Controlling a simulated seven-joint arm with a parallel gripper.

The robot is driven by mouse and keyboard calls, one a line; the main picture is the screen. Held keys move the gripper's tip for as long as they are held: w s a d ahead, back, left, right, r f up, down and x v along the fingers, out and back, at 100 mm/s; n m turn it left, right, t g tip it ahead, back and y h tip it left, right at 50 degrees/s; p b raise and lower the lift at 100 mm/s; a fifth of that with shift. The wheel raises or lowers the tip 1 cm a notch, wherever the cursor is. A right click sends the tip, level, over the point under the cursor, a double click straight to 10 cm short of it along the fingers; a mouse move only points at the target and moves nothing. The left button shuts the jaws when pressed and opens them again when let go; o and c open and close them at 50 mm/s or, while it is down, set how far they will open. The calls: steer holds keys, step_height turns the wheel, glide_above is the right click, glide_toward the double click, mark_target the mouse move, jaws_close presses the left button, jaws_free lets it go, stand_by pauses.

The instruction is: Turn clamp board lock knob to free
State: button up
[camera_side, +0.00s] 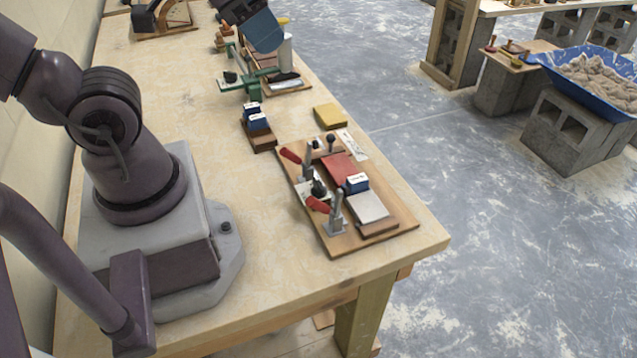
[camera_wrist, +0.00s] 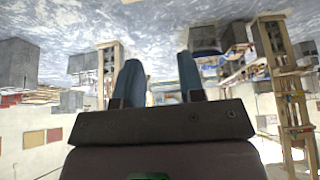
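The clamp board (camera_side: 395,222) is a flat brown wooden board near the table's front right corner. It carries two toggle clamps with red handles (camera_side: 290,155), a red block (camera_side: 338,169) and a grey plate (camera_side: 368,208). A black knob (camera_side: 319,188) sits on a white plate between the clamps; its pointer setting is too small to read. A dark ball-topped post (camera_side: 331,139) stands at the board's far end. My gripper (camera_wrist: 158,72) is open and empty in the wrist view, its two blue-grey fingers apart.
A yellow block (camera_side: 328,116) and a wooden holder (camera_side: 264,142) with blue-and-white pieces lie behind the board. A green fixture (camera_side: 243,86) stands farther back. Bare tabletop (camera_side: 190,100) lies left of these. A blue tub (camera_side: 610,98) of mortar rests on concrete blocks across the floor.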

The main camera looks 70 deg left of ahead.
step_height(320, 180, down, 5)
steer(key=w+a+g+y, duration=0.1)
steer(key=w+a+g, duration=0.1)
steer(key=g, duration=0.1)
steer(key=m+g+h, duration=0.1)
steer(key=m+g, duration=0.2)
steer(key=m, duration=1.5)
glide_toward(320, 184)
step_height(320, 184, down, 9)
steer(key=shift+s+f, duration=0.15)
steer(key=shift+f, duration=0.05)
steer(key=shift+c, duration=0.4)
jaws_close()
